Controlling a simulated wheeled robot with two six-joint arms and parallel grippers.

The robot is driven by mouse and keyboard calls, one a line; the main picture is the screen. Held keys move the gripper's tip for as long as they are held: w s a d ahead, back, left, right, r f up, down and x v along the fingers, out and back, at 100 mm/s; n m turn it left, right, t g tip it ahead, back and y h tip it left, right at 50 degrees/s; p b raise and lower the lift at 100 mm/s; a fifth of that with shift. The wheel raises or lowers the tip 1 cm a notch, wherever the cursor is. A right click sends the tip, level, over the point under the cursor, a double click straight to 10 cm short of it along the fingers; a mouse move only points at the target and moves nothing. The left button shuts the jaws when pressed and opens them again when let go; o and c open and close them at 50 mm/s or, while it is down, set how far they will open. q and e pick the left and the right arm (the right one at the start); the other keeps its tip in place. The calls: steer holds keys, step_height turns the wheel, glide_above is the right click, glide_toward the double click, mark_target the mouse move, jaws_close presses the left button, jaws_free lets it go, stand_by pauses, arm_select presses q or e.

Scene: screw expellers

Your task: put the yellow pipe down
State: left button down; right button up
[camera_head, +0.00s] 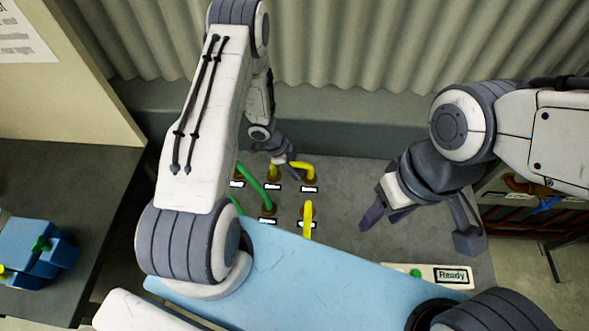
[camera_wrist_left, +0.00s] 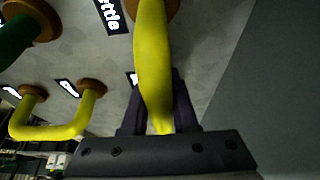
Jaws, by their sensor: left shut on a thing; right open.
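A yellow pipe (camera_wrist_left: 152,60) runs down between the fingers of my left gripper (camera_wrist_left: 158,105) in the left wrist view. The gripper is shut on it. Its upper end in that view meets a brown round socket (camera_wrist_left: 163,8); I cannot tell whether it is seated. In the head view my left gripper (camera_head: 284,160) is low at the far side of the grey panel, among yellow pipes, and its fingertips are partly hidden. A yellow pipe piece (camera_head: 303,168) shows just right of it. My right gripper (camera_head: 420,230) is open and empty, above the panel's right side.
Another yellow pipe (camera_head: 308,215) stands nearer on the panel (camera_head: 345,190). A green pipe (camera_head: 256,184) is to the left. A bent yellow pipe (camera_wrist_left: 60,131) joins two sockets in the wrist view. A "Ready" sign (camera_head: 451,276) lies front right. A blue container (camera_head: 35,250) stands far left.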

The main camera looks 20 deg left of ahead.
arm_select(q)
steer(key=shift+f, duration=0.15)
steer(key=c, duration=0.7)
jaws_free()
